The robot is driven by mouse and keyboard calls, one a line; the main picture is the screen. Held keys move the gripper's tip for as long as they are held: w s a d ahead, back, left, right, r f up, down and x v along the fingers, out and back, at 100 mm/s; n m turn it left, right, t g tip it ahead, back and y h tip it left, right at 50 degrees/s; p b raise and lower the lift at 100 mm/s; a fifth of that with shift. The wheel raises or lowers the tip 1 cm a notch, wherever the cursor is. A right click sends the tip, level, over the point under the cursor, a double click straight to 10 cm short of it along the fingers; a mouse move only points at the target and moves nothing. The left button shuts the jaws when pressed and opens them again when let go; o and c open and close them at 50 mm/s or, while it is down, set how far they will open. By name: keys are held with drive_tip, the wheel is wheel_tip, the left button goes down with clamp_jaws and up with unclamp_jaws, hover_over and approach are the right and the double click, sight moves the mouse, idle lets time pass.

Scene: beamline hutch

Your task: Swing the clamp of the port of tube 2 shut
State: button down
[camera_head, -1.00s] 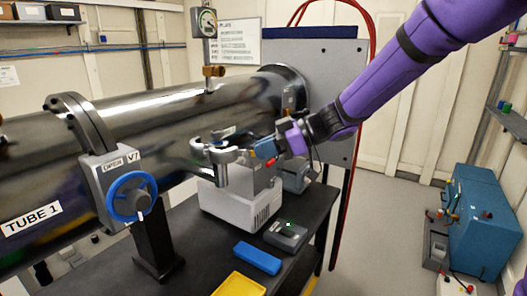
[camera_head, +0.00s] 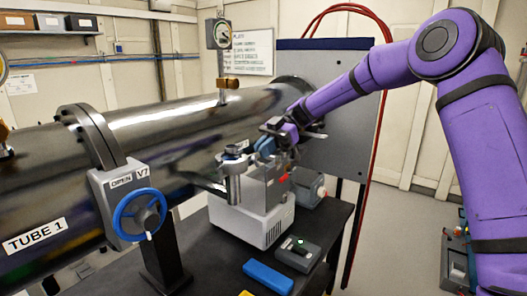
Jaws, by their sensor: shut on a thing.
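A grey metal port with a clamp (camera_head: 234,168) juts from the side of the dark steel tube, above the white and grey pump unit. No label for tube 2 is readable; the legible "TUBE 1" label is on the left section, beyond the flange. My gripper (camera_head: 268,146) is just right of the port, close to the tube. Its jaws are shut on the clamp, with a blue part at their tip. The grip point is small and partly hidden by my wrist, so the clamp's exact angle cannot be told.
The pump unit (camera_head: 250,220) stands on the black bench below the port. A valve with a blue handwheel (camera_head: 139,215) is at left. A grey panel (camera_head: 345,150) stands behind my arm.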

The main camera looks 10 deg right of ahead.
drive_tip(key=shift+w+a+n+g+h, duration=0.6)
drive_tip(key=shift+w+a+n+g, duration=0.1)
drive_tip(key=shift+w+n+g, duration=0.15)
drive_tip(key=c, duration=1.3)
unclamp_jaws()
drive_tip(key=shift+a, duration=0.1)
drive_tip(key=shift+o, duration=0.2)
drive_tip(key=v, duration=1.1)
drive_tip(key=shift+s+a, duration=0.1)
